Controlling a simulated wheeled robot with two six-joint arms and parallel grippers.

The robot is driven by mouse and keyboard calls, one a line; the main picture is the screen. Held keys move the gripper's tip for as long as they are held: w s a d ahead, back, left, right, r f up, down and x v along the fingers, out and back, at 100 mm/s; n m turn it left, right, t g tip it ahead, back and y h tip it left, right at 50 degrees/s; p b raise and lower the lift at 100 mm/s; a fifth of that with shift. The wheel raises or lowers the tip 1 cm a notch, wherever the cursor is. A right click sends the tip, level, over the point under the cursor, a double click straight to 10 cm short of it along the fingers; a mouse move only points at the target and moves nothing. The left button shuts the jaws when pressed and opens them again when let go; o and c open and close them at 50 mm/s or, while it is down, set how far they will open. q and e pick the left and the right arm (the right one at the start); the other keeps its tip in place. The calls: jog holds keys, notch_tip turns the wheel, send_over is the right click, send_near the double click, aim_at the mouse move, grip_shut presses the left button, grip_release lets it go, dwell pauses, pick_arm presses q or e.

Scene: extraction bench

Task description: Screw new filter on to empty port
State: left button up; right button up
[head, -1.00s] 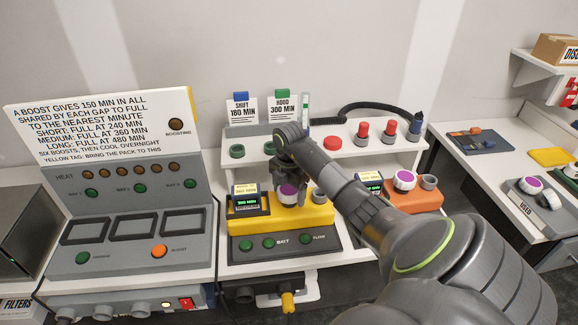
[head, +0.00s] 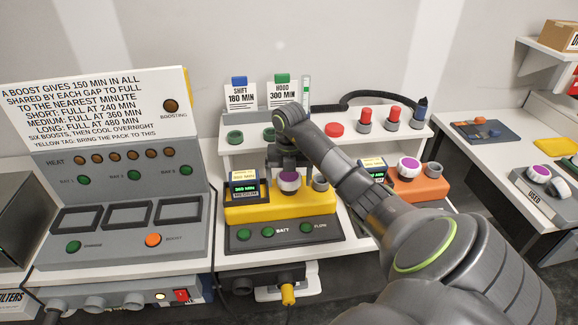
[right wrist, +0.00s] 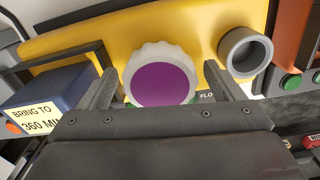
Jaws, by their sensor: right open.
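A white filter with a purple face (head: 289,181) sits on the yellow unit (head: 265,213); it also shows in the right wrist view (right wrist: 160,82). Just right of it is an open grey port (head: 320,183), an empty ring in the right wrist view (right wrist: 245,53). My right gripper (head: 287,164) is open and empty, just behind and above the filter in the head view. In the right wrist view its fingers (right wrist: 159,85) stand on either side of the filter, with gaps. My left gripper is not in view.
A dark battery pack (head: 244,187) stands left of the filter. An orange unit (head: 417,187) to the right bears another purple-faced filter (head: 408,168). A grey tray marked USED (head: 538,198) holds a purple-faced filter. The white shelf (head: 355,146) with knobs stands behind.

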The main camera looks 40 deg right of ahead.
jog(key=n+b, duration=0.2)
jog(key=n, duration=0.1)
jog(key=n+b, duration=0.1)
jog(key=n, duration=0.1)
jog(key=shift+f, duration=0.3)
jog(key=shift+r+n, duration=0.3)
jog(key=shift+n, duration=0.8)
jog(key=n, duration=0.7)
jog(key=shift+n, duration=0.3)
jog(key=n, duration=0.4)
jog(key=shift+n, duration=0.3)
jog(key=shift+c, duration=0.2)
